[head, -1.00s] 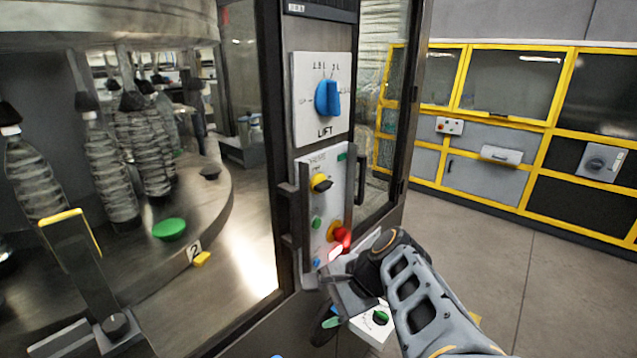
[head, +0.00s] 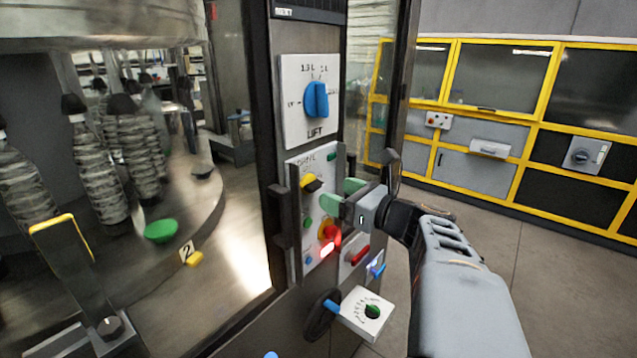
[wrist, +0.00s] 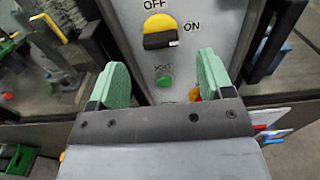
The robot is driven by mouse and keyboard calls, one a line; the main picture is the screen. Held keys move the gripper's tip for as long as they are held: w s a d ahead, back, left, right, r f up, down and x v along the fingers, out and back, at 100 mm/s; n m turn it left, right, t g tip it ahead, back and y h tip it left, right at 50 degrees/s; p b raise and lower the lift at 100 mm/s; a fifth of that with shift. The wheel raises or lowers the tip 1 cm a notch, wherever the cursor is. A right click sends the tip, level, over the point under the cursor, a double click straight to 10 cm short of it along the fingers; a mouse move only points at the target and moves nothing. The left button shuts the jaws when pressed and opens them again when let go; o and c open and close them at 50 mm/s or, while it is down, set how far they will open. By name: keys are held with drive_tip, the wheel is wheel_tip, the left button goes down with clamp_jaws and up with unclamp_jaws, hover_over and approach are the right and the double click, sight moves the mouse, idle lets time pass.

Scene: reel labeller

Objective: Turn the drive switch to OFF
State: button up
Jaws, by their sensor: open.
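The drive switch (head: 311,183) is a yellow and black knob on the grey lower panel of the post, below the blue LIFT dial. In the wrist view the switch (wrist: 160,30) sits between an OFF label at its upper left and an ON label at its right. A small white mark shows at the lower right of its black part. My gripper (head: 343,194) is open and empty, to the right of the knob in the head view. In the wrist view the green fingertips (wrist: 163,78) stand apart, below the knob and not touching it.
Below the switch are a green button (wrist: 164,81) and a red knob (head: 331,236). Dark handles flank the panel. The blue LIFT dial (head: 316,99) is above. A white box with a green dial (head: 372,311) juts out lower right. Open floor lies right.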

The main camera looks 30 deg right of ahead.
sight(318, 187)
drive_tip(key=shift+p+x, duration=0.4)
drive_tip(key=shift+x, duration=2.75)
drive_tip(key=c, duration=0.9)
drive_tip(key=shift+c, duration=0.2)
drive_tip(key=shift+f, duration=0.1)
